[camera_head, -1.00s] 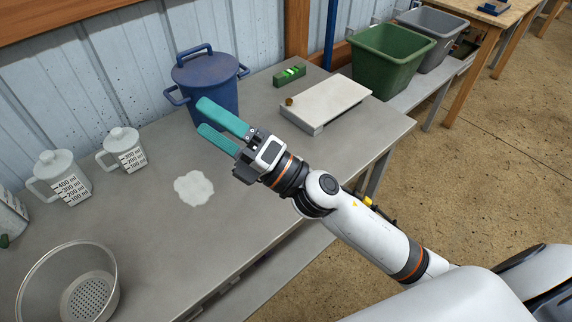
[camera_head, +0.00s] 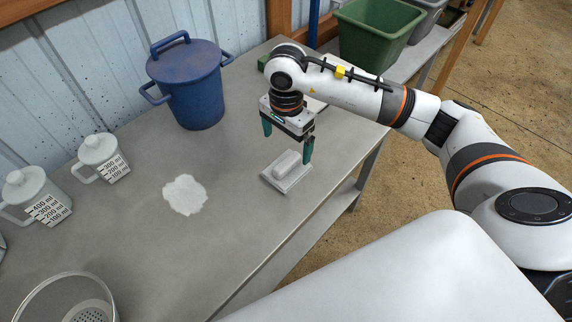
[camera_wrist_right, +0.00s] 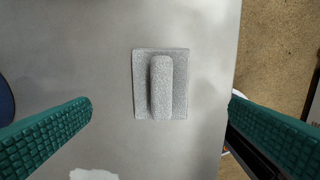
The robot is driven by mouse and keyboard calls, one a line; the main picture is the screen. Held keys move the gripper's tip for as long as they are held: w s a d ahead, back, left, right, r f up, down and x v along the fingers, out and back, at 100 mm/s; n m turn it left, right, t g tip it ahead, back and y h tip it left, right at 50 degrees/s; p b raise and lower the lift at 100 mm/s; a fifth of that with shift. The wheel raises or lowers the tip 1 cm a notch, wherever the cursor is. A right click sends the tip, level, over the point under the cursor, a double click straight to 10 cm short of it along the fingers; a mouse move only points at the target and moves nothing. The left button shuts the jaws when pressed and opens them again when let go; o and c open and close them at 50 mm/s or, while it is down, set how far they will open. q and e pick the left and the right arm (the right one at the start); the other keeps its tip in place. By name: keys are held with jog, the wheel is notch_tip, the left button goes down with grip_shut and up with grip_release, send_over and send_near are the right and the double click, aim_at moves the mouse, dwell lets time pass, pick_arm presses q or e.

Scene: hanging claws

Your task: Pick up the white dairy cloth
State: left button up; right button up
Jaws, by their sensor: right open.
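The white dairy cloth (camera_head: 285,175) looks like a pale, speckled folded pad with a raised ridge along its middle. It lies flat on the grey table near its front edge. My right gripper (camera_head: 287,146) points down above it, open, its two teal fingers apart and the cloth not held. In the right wrist view the cloth (camera_wrist_right: 143,85) lies between the two fingers (camera_wrist_right: 161,104), with bare table on both sides. My left gripper is not in view.
A flat white patch, perhaps spilled liquid, (camera_head: 185,194) lies left of the cloth on the grey table (camera_head: 140,240). A blue lidded pot (camera_head: 192,90) stands behind. Two measuring jugs (camera_head: 103,155) and a strainer bowl (camera_head: 62,300) are at left. A green bin (camera_head: 375,35) is beyond the arm.

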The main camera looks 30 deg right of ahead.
aim_at(287, 161)
notch_tip(287, 161, down, 9)
jog(key=shift+s+f+p, duration=0.1)
jog(key=shift+p, duration=0.45)
jog(key=shift+c, duration=0.6)
jog(key=c, duration=0.9)
